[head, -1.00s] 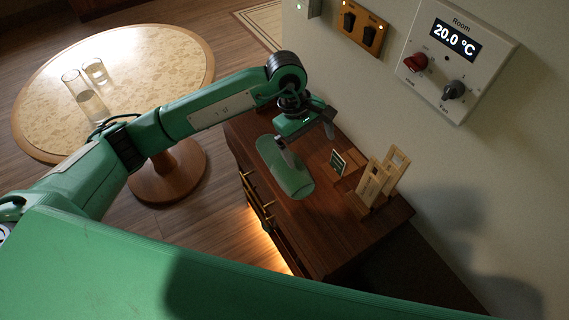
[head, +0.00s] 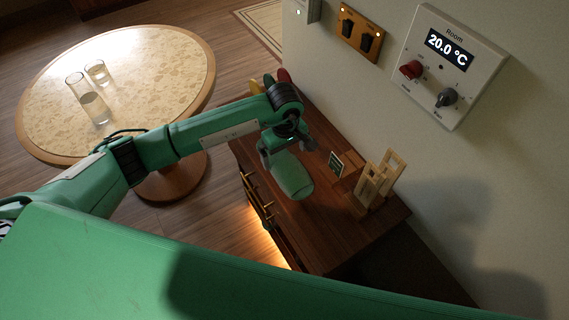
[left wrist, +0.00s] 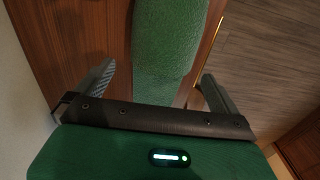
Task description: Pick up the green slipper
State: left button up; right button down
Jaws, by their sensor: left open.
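The green slipper (head: 292,180) lies on the dark wooden cabinet top, its rounded end toward the front. Its far part is hidden under my left gripper (head: 286,152). The gripper is above the slipper, its fingers spread to either side. In the left wrist view, the slipper (left wrist: 165,45) runs between the two open fingers, with a gap on each side. Whether the fingertips are down level with the slipper is hard to tell. My right gripper is not in view.
On the cabinet (head: 330,235), a small sign (head: 337,164) and a wooden stand (head: 371,185) are right of the slipper. Red and yellow things show behind my arm. The wall rises on the right. A round table (head: 130,75) with two glasses is at left.

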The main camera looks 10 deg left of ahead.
aim_at(284, 158)
pick_arm(q)
jog(key=f+p, duration=0.1)
jog(key=f, duration=0.2)
jog(key=shift+s+f+p, duration=0.1)
jog(key=shift+s+p, duration=0.1)
jog(key=shift+p, duration=0.1)
jog(key=shift+f, duration=0.55)
jog(key=c, duration=1)
jog(key=shift+o, duration=0.2)
jog(key=shift+w+r, duration=0.1)
jog(key=shift+r, duration=0.05)
